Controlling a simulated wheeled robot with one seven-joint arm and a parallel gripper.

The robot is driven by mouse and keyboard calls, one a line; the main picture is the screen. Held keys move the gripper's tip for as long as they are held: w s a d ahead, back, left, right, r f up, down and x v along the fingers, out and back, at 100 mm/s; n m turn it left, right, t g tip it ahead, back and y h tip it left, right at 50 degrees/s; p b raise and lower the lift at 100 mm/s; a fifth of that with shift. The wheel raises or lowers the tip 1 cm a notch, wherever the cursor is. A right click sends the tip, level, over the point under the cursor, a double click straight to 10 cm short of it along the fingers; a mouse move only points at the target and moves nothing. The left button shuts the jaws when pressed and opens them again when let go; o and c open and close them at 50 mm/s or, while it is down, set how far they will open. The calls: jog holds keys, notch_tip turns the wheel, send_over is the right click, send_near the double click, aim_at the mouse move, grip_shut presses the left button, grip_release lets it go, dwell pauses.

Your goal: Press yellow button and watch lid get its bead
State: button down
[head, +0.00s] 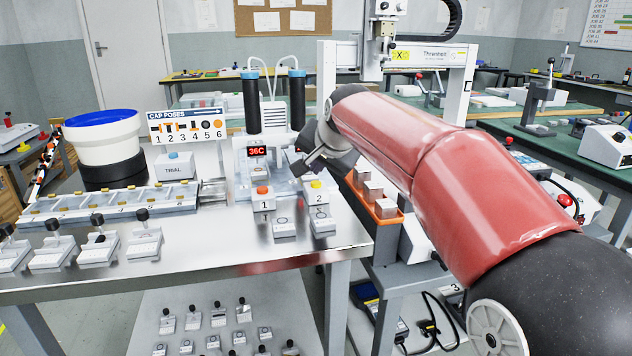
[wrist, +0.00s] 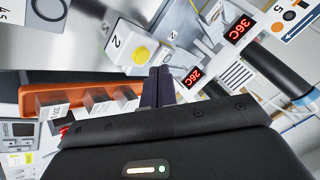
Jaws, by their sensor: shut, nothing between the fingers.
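The yellow button (head: 316,184) sits on a white box marked 2 (head: 318,197), right of a box marked 1 with an orange-red button (head: 262,190). In the wrist view the yellow button (wrist: 141,54) is just beyond my fingertips. My gripper (head: 299,170) is shut and empty, tilted down behind and slightly above box 2; its dark fingers (wrist: 160,72) also show in the wrist view. I cannot tell any contact with the button. The dispensing station has two black cylinders (head: 252,104) with blue tops. I cannot make out a lid or bead; my arm hides part of the station.
Small plates with round marks (head: 284,224) lie before the boxes. An orange tray of blocks (head: 386,208) stands close to the right, under my arm. The steel table's front middle is clear.

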aim_at(317, 188)
jog(key=shift+f, duration=0.2)
jog(key=shift+f+b, duration=0.3)
jog(key=shift+f+b, duration=0.3)
jog(key=shift+f, duration=0.15)
dwell(0.9)
jog(key=shift+r, duration=0.1)
jog(key=shift+r+p, duration=0.8)
jog(key=shift+p, duration=0.05)
notch_tip(317, 188, up, 6)
jog(key=p, duration=0.5)
